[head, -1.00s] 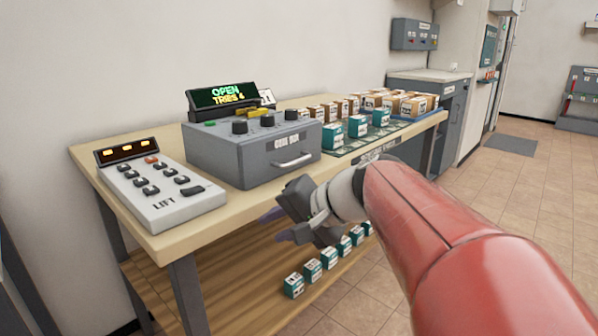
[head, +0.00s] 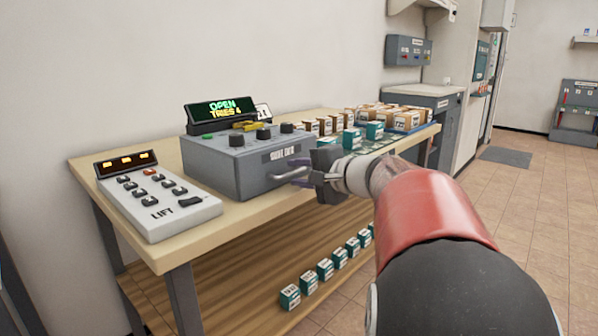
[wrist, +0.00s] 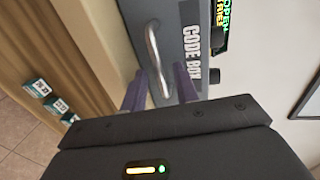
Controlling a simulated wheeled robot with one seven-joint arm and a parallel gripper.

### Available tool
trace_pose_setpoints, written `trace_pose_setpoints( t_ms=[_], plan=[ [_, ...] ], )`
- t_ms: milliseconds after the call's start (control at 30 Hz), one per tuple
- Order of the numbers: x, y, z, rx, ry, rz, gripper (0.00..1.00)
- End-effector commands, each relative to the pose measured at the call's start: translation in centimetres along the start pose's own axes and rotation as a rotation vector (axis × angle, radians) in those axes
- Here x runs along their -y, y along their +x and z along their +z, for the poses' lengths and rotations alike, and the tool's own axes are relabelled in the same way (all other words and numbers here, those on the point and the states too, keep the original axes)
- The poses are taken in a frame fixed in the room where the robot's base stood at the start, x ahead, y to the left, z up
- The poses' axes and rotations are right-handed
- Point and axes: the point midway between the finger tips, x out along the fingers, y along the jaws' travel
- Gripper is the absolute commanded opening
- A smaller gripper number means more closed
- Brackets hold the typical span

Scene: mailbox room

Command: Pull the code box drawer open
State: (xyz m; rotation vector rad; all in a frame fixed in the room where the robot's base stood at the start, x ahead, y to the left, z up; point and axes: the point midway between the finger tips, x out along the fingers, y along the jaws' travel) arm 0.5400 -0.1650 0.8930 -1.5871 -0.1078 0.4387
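The grey code box (head: 240,168) sits on the wooden table, its drawer front facing my arm and its display (head: 222,112) reading "OPEN TRIES 4". A silver bar handle (head: 291,172) is on its front; I see no gap around the front. My gripper (head: 303,176) is right at the handle. In the wrist view the two purple-grey fingers (wrist: 160,90) are apart, one on each side of the lower end of the handle (wrist: 157,60). Whether they touch the bar cannot be told.
A white LIFT keypad (head: 158,200) stands left of the code box on the table (head: 240,215). Teal and brown boxes (head: 374,131) stand to its right. More teal boxes (head: 325,268) line the lower shelf. The floor in front is clear.

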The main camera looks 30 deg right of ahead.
Motion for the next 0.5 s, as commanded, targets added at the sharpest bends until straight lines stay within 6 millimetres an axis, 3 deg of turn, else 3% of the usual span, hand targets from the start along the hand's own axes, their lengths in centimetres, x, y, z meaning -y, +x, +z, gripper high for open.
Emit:
trace_pose_setpoints(
  t_ms=[267, 500],
  plan=[
    [0.02, 0.25, 0.04, 0.0, -0.001, 0.0, 0.3],
    [0.02, 0.23, 0.04, 0.0, -0.001, 0.0, 0.0]
  ],
)
